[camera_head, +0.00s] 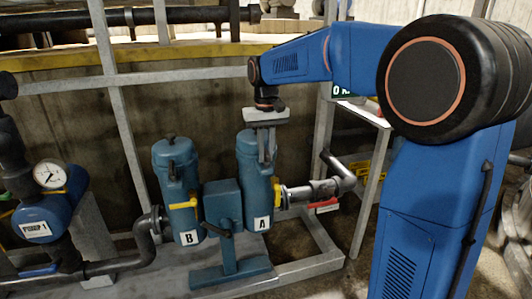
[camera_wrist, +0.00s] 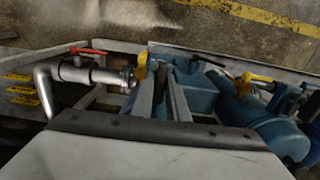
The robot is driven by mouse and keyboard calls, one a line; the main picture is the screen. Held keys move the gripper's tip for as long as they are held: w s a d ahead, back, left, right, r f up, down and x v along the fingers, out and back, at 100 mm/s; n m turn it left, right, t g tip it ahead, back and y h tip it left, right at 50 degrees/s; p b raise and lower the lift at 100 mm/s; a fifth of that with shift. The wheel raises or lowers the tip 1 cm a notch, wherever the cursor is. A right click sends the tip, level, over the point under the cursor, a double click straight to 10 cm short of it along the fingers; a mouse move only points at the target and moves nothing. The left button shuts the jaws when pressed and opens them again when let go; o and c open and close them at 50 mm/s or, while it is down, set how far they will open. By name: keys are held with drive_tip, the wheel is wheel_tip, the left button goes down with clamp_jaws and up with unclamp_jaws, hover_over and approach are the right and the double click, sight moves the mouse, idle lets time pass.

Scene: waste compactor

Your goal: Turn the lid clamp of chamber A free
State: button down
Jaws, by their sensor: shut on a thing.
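Chamber A (camera_head: 255,190) is a blue upright cylinder with a white "A" label. My gripper (camera_head: 267,158) is over its top, with the fingers pointing down. In the wrist view my gripper (camera_wrist: 160,95) is shut on a dark piece, the lid clamp of chamber A (camera_wrist: 160,106), between the two grey fingers. In the head view the fingers mostly hide this clamp, so its turn angle cannot be told. Chamber B (camera_head: 177,180), to the left, is a like cylinder with a "B" label and a dark clamp (camera_head: 171,138) on its lid.
A blue block (camera_head: 222,205) with a dark lever stands between the chambers. Yellow handles (camera_head: 277,192) sit on the chambers' sides. A grey pipe with a red-handled valve (camera_head: 325,206) runs right of A. A gauge (camera_head: 50,174) and pump are far left. Grey frame posts (camera_head: 368,190) stand at right.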

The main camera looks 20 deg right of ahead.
drive_tip(key=shift+n, duration=0.3)
drive_tip(key=n, duration=0.3)
drive_tip(key=shift+n, duration=0.4)
drive_tip(key=n, duration=0.3)
drive_tip(key=shift+n, duration=0.3)
drive_tip(key=n, duration=0.4)
drive_tip(key=shift+n, duration=2.2)
drive_tip(key=c, duration=1.8)
unclamp_jaws()
drive_tip(key=shift+o, duration=0.2)
